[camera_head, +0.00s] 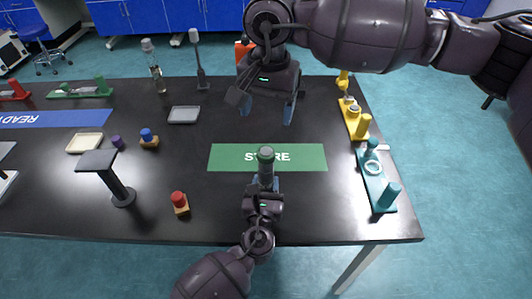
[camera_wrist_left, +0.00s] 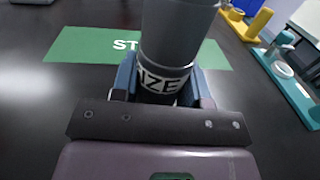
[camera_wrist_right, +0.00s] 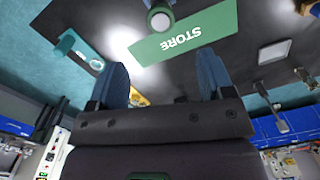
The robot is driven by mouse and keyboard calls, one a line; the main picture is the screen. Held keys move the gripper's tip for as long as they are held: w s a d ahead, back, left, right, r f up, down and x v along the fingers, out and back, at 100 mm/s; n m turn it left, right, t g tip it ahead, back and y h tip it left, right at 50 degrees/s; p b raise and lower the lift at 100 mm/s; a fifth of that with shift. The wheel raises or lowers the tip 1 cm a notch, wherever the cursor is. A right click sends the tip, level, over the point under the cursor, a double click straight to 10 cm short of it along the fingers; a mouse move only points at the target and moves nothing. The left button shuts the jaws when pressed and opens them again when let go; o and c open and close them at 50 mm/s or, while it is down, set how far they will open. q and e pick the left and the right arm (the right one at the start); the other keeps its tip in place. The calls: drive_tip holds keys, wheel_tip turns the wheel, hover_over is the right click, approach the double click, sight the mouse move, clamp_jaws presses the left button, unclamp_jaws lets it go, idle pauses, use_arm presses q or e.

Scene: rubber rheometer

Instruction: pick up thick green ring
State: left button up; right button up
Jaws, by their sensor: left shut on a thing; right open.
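I cannot tell whether this rim is the thick green ring. My right gripper (camera_head: 268,108) is open and empty, behind the mat, fingers pointing down.
A teal holder (camera_head: 379,189) and a yellow holder (camera_head: 352,118) stand at the table's right edge. A black stand (camera_head: 121,196), a red-topped block (camera_head: 180,204), a blue-topped block (camera_head: 149,139) and a grey tray (camera_head: 184,114) lie left. The mat's sides are clear.

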use_arm(q)
drive_tip(key=shift+f, duration=0.1)
use_arm(e)
hover_over(267, 150)
wheel_tip(267, 150, down, 7)
drive_tip(key=shift+s+d+r, duration=0.1)
drive_tip(key=shift+r, duration=0.05)
drive_tip(key=shift+f, duration=2.6)
drive_tip(key=shift+c, duration=0.4)
drive_tip(key=c, duration=0.9)
drive_tip(key=shift+r, duration=7.6)
use_arm(q)
drive_tip(key=o, duration=1.3)
